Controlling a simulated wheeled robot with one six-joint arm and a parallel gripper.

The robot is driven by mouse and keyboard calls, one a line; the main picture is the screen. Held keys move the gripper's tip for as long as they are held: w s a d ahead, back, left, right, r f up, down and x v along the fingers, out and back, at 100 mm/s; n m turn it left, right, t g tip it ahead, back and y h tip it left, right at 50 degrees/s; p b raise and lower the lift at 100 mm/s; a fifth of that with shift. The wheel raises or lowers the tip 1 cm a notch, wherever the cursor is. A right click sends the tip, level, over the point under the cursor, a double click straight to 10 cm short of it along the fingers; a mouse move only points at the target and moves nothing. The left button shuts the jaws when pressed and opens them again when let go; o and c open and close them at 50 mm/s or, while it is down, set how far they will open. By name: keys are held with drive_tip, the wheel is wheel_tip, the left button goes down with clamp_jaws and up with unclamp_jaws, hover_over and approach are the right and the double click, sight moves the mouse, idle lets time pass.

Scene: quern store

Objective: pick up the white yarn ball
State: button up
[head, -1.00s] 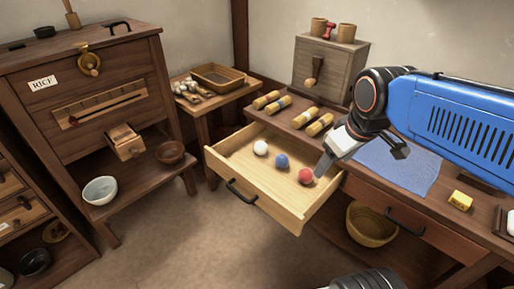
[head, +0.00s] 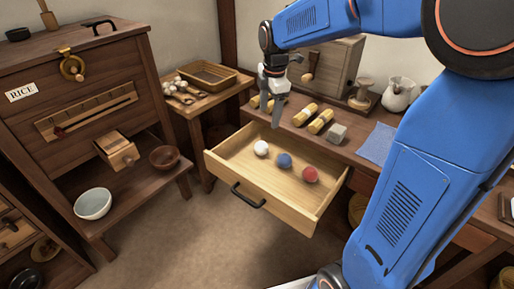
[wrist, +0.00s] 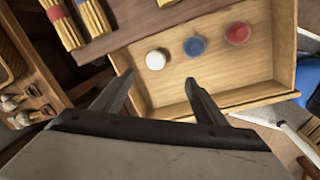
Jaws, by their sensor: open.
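The white yarn ball (head: 262,148) lies in the open drawer (head: 226,164), leftmost in a row with a blue ball (head: 284,160) and a red ball (head: 310,174). My gripper (head: 270,110) points down above the back part of the drawer, near the white ball. Its jaws are open and empty, and they touch no ball.
Bundles of yellow sticks (head: 320,121) and a grey block (head: 337,133) lie on the table behind the drawer. A side table (head: 205,100) with a basket stands at the left. The rice cabinet (head: 90,110) stands further left. The drawer floor around the balls is clear.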

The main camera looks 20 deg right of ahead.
approach(262, 144)
drive_tip(key=f, duration=0.5)
drive_tip(key=shift+w+d+f, duration=0.2)
drive_tip(key=shift+w+d, duration=0.1)
drive_tip(key=shift+w, duration=0.1)
drive_tip(key=shift+w+a+f, duration=0.1)
drive_tip(key=shift+w+f, duration=0.05)
drive_tip(key=shift+f, duration=0.75)
drive_tip(key=shift+w+a+f, duration=0.1)
drive_tip(key=shift+w+f, duration=0.05)
drive_tip(key=shift+f, duration=0.75)
drive_tip(key=shift+w+a+f, duration=0.15)
drive_tip(key=shift+f, duration=0.75)
drive_tip(key=c, duration=1.1)
drive_tip(key=shift+r, duration=0.15)
